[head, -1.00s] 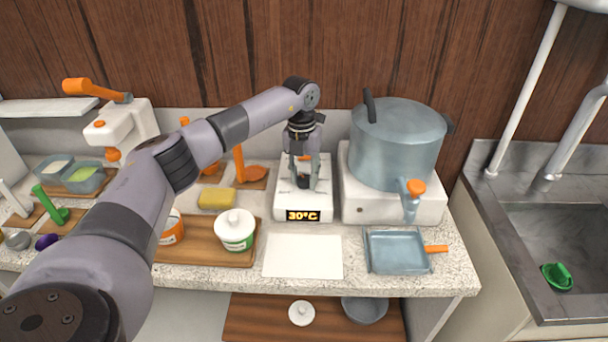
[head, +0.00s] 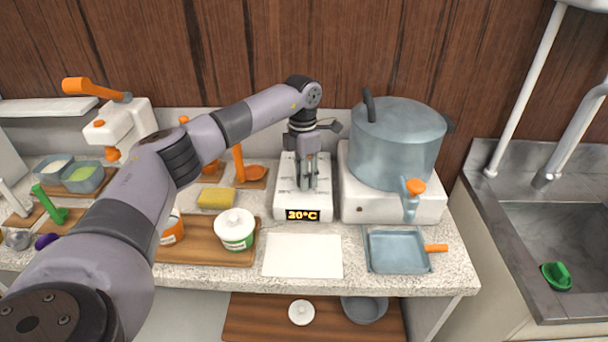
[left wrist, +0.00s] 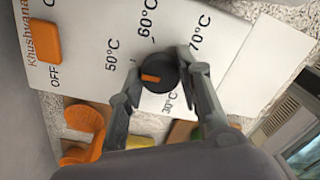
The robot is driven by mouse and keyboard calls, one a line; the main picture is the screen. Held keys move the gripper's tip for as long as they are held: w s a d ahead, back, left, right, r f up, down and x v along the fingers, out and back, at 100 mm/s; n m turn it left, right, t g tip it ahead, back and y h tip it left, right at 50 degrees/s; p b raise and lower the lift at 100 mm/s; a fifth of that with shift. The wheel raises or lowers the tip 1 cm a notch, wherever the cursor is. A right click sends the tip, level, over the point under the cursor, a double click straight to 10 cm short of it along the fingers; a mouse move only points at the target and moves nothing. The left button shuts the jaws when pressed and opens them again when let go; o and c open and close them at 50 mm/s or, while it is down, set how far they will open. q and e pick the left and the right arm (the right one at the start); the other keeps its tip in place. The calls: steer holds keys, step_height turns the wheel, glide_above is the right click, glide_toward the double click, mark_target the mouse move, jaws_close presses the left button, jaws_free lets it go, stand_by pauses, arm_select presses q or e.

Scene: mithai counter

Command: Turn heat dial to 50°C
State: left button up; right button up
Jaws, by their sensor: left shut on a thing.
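The white heating unit (head: 287,200) stands on the counter left of the big pot. Its front display (head: 302,215) reads about 30°C. In the left wrist view, the round black heat dial (left wrist: 160,74) has an orange pointer mark (left wrist: 150,78) turned toward the picture's left. Printed labels around it include 30°C, 50°C (left wrist: 113,55), 60°C and 70°C. My left gripper (head: 307,186) points down over the unit. In the left wrist view its fingers (left wrist: 158,77) are shut on opposite sides of the dial. The dial is mostly hidden in the head view. My right gripper is not in view.
A large grey pot (head: 395,150) with a tap stands close right of the unit. A white sheet (head: 303,256) lies in front, beside a blue-grey square pan (head: 398,252).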

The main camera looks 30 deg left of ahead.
arm_select(q)
steer(key=shift+r+m, duration=0.1)
steer(key=shift+m, duration=0.3)
steer(key=o, duration=1.2)
step_height(320, 180, up, 12)
steer(key=shift+w+a+f, duration=0.1)
steer(key=shift+w+a, duration=0.05)
stand_by(0.4)
